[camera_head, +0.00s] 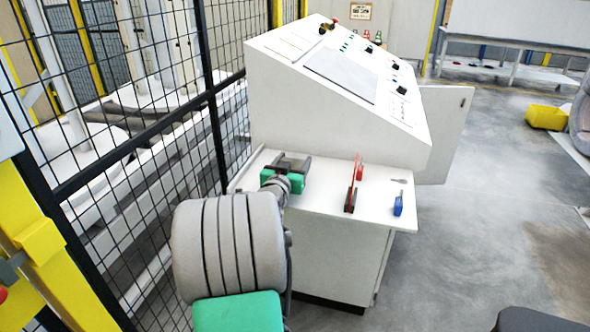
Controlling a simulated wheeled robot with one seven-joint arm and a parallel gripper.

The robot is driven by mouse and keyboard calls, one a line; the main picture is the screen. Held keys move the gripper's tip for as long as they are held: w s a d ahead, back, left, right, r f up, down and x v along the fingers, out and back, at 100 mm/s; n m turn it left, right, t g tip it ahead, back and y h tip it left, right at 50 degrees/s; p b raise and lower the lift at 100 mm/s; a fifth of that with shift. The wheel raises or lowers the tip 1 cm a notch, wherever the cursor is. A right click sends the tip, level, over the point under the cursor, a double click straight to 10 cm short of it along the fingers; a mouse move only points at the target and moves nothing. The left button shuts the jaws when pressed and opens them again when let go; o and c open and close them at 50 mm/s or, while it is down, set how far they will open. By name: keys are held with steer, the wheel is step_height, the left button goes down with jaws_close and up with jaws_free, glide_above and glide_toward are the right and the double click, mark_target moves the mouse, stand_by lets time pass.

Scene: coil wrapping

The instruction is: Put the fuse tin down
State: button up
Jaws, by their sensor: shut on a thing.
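My gripper (292,164) reaches over the left part of the white shelf (330,205) in front of the control console. Its dark fingers are shut on a small green box, which I take to be the fuse tin (295,182). My wrist hides part of the tin. I cannot tell whether its underside touches the shelf.
A red and dark upright item (352,186) stands right of the tin. A blue padlock (398,205) and a small key-like piece (398,181) lie farther right. The sloped console (345,85) rises behind, and black mesh fencing (120,150) stands left. Bare shelf lies between.

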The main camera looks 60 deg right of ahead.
steer(key=shift+f, duration=0.95)
steer(key=shift+w, duration=0.1)
steer(key=shift+f, duration=0.2)
steer(key=o, duration=1.7)
steer(key=shift+r, duration=0.25)
steer(key=a, duration=0.4)
steer(key=s+a+b, duration=0.1)
steer(key=a, duration=0.3)
steer(key=s+a, duration=0.1)
steer(key=a, duration=0.3)
steer(key=shift+r, duration=0.2)
